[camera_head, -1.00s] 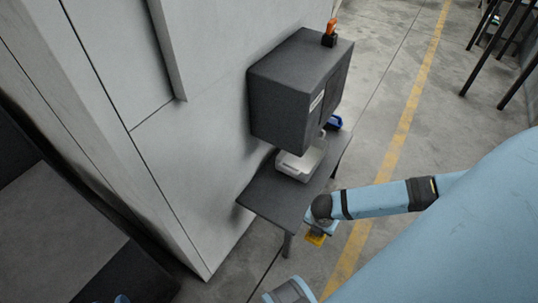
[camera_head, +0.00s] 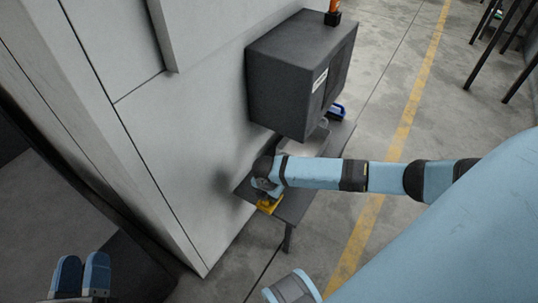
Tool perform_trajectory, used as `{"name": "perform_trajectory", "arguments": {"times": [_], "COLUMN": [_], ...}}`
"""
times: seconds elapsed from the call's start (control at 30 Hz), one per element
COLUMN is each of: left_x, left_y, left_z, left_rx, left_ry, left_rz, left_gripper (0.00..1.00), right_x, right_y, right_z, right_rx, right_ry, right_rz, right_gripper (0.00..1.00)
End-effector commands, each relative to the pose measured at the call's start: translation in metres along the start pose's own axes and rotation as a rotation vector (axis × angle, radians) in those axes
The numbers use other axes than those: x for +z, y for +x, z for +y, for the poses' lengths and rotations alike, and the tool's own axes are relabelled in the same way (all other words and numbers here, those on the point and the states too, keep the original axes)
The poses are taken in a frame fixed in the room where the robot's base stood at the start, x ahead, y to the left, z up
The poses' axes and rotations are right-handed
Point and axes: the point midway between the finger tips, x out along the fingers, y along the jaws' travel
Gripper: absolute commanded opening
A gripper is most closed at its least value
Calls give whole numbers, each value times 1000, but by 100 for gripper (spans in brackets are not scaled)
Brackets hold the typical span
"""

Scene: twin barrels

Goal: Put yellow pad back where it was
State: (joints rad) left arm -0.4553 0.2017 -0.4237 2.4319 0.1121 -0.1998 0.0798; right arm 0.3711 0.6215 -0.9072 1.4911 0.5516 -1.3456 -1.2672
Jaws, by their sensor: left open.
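The yellow pad (camera_head: 269,205) is below my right gripper (camera_head: 264,192), over the near left end of the dark table (camera_head: 298,205). The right arm comes in from the right and crosses over the table. The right gripper has hold of the pad; its fingertips are mostly hidden, and I cannot tell whether the pad touches the table top. My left gripper (camera_head: 82,273) is at the bottom left, open and empty, far from the table.
A dark box-shaped cabinet (camera_head: 285,75) stands above the table's far part. A white tray (camera_head: 316,143) is partly hidden behind my arm. A pale wall (camera_head: 170,130) borders the table on the left.

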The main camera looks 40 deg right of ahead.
Motion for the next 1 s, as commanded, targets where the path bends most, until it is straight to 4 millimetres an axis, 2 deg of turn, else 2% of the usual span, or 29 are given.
{"name": "perform_trajectory", "arguments": {"times": [0.3, 0.4, 0.73, 0.77, 0.87, 1.0], "left_x": [35, 41, 40, 40, 40, 39], "left_y": [-3, -3, -3, -3, -3, -2], "left_z": [-6, -7, -7, -7, -7, -6], "left_rx": [6, 8, 8, 8, 8, 8], "left_ry": [-5, -6, -6, -6, -6, -6], "left_rz": [-105, -132, -136, -136, -135, -135], "left_gripper": [43, 43, 43, 43, 43, 43], "right_x": [-6, -6, -6, -6, -6, -6], "right_y": [42, 43, 43, 43, 43, 43], "right_z": [1, 4, 4, 4, 4, 4], "right_rx": [1, 1, 1, 1, 1, 1], "right_ry": [1, 1, 0, 0, 0, 0], "right_rz": [-1, -2, -1, -1, -1, -1], "right_gripper": [4, 4, 4, 25, 48, 48]}}
